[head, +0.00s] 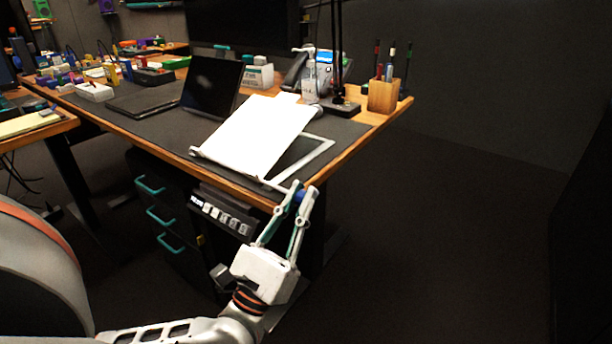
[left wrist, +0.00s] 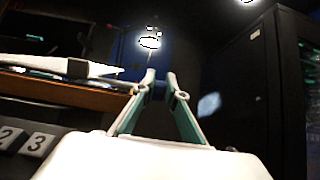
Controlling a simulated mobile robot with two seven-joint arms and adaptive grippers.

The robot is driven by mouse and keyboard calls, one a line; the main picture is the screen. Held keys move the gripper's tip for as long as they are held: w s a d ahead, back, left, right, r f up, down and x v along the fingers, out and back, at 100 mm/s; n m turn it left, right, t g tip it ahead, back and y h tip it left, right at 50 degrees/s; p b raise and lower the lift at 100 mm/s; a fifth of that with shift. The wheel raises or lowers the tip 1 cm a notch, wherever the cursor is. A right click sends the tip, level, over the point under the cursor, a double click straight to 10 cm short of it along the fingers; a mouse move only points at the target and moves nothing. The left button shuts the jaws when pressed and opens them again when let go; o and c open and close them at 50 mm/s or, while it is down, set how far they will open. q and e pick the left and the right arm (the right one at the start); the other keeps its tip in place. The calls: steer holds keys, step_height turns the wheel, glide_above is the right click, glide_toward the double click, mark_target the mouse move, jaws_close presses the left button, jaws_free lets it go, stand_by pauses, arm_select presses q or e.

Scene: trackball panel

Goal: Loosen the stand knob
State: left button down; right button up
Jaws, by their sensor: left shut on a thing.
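A white stand (head: 255,137) with a tilted panel rests near the front right edge of the desk. My left gripper (head: 300,194) reaches up to the stand's front right corner. Its fingers are shut on a small blue knob (head: 299,196), which is mostly hidden by the fingertips. In the left wrist view the knob (left wrist: 158,91) shows as a dark blue piece between the two fingertips, and the stand's white edge (left wrist: 75,68) lies to the left. My right gripper is not in view.
The wooden desk edge (head: 361,146) runs close by the gripper. A panel of numbered buttons (head: 221,215) hangs under the desk, left of my gripper. A pen holder (head: 382,96) and a spray bottle (head: 310,90) stand behind the stand. The floor to the right is clear.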

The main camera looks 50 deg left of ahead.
arm_select(q)
steer(key=shift+t+y, duration=0.3)
steer(key=shift+y, duration=0.1)
steer(key=c, duration=2)
jaws_free()
steer(key=shift+r, duration=0.1)
steer(key=shift+c, duration=0.2)
steer(key=v, duration=0.8)
steer(key=shift+h, duration=0.3)
steer(key=shift+d, duration=0.1)
